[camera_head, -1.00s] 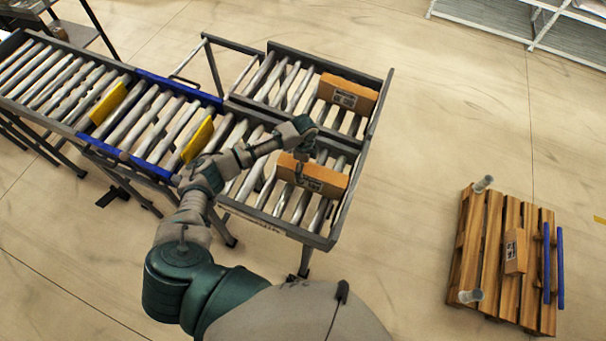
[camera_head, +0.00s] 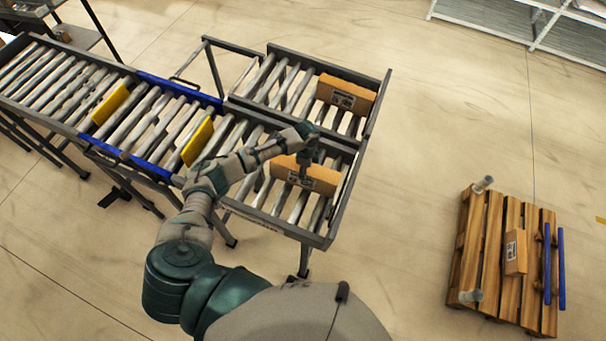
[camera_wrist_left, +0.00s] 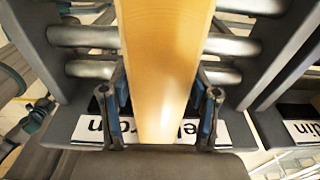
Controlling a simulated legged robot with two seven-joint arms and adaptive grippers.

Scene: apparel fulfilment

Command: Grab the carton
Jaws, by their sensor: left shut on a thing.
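A brown carton (camera_head: 320,180) with a printed label stands on the near roller section at the right end of the conveyor. My left gripper (camera_head: 305,170) comes down on it from above and is shut on it. In the left wrist view the carton (camera_wrist_left: 165,60) runs up the middle, with a finger of the gripper (camera_wrist_left: 160,110) against each side. A second brown carton (camera_head: 347,92) stands on the far roller section, and another carton (camera_head: 515,252) lies on the wooden pallet. My right gripper is not in view.
The roller conveyor (camera_head: 150,80) with yellow pieces (camera_head: 197,142) extends to the left. Raised metal edges (camera_head: 348,200) border the roller sections. The pallet (camera_head: 490,250) with blue bars stands on the floor at right. Shelving (camera_head: 540,30) is at top right. Floor between conveyor and pallet is clear.

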